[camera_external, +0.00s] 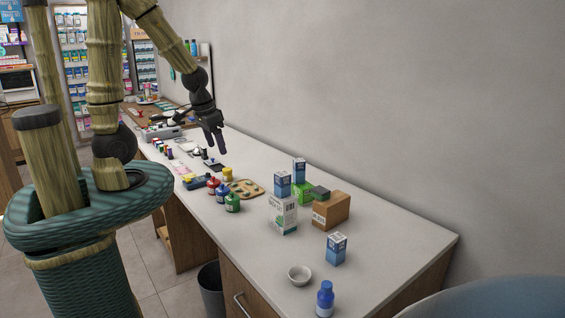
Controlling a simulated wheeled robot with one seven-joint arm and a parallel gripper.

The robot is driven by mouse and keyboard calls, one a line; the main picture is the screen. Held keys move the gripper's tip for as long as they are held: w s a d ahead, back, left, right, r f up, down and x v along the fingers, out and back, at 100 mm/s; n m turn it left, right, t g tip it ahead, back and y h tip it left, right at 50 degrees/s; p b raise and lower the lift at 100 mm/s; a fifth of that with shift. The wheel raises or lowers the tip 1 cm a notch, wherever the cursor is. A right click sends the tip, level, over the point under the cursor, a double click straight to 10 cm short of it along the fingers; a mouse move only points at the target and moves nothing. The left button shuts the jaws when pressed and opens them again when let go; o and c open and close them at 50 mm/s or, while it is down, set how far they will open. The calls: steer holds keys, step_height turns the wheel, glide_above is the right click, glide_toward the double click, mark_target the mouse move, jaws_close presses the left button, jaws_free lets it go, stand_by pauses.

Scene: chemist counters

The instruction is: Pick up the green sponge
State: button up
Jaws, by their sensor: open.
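A small dark green block (320,192), which looks like the green sponge, lies at the back left of the brown cardboard box (333,210), apparently on it. A bright green item (301,189) is just left of it, partly hidden by the boxes in front. I cannot tell for certain which of the two is the sponge. My gripper (217,149) is open and empty, pointing down above the counter, well to the left of both green things and farther back along the counter.
On the counter (390,243), blue-and-white boxes (282,184) and a white carton (283,214) crowd the green things. A wooden tray (259,192) and coloured bottles (232,203) stand left. A white bowl (299,275) and blue bottle (325,298) are in front. The right end is clear; a wall runs behind.

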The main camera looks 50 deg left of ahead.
mark_target(322, 192)
steer(key=w+d+f+n+g+h+b, duration=0.1)
steer(key=w+f+n+h+b, duration=0.2)
steer(key=w+n, duration=0.3)
steer(key=w+d+f+n+h+b, duration=0.1)
steer(key=w+f+n+h+b, duration=0.3)
steer(key=w, duration=0.9)
steer(key=w+d+f+n+g+h+b, duration=0.1)
steer(key=w+f+n+h+b, duration=0.2)
steer(key=w+f+n+h, duration=0.3)
steer(key=shift+w+d+n+g+h+b, duration=0.2)
steer(key=shift+w+n, duration=0.3)
steer(key=shift+w, duration=0.7)
steer(key=shift+w+d+n+g+h+b, duration=0.15)
steer(key=shift+w+n, duration=0.35)
steer(key=shift+w, duration=0.65)
steer(key=shift+s+a+r, duration=0.1)
steer(key=shift+r, duration=0.1)
steer(key=shift+f, duration=0.1)
steer(key=p+x, duration=0.3)
steer(key=x, duration=0.9)
steer(key=shift+f, duration=0.1)
